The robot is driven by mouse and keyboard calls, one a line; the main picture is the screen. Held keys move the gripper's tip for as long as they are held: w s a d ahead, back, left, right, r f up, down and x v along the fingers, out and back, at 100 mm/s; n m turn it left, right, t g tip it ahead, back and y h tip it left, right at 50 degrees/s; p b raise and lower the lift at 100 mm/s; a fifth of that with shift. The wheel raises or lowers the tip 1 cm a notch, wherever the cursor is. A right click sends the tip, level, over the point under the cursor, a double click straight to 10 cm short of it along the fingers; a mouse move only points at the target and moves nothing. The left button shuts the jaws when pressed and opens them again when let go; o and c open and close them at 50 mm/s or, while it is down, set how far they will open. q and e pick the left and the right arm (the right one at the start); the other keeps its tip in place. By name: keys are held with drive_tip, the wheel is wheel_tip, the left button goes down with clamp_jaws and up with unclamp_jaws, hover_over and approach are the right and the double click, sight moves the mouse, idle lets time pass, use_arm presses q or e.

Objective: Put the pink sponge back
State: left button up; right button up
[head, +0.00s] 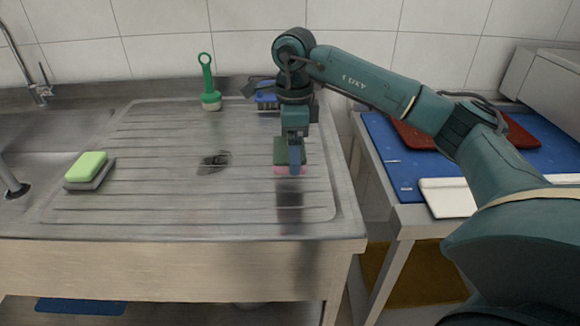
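The pink sponge (281,171) is at the right part of the ribbed steel drainboard (130,195). Only a pink strip of it shows. A dark green patch lies directly behind the strip; I cannot tell whether it belongs to the sponge. My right gripper (295,162) points down right at the sponge and hides its middle. Whether the fingers touch or grip it cannot be seen. My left gripper is not in view.
A light green sponge (88,164) sits on a grey holder (103,178) at the left. A green-handled brush (208,90) and a partly hidden blue item (267,98) stand at the back. A dark mark (215,161) lies mid-board. Boards (446,196) lie on the blue-topped right table.

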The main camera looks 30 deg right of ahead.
sight(293, 180)
drive_tip(key=shift+f, duration=2.65)
drive_tip(key=o, duration=0.7)
wheel_tip(293, 180, up, 12)
drive_tip(key=shift+r, duration=0.15)
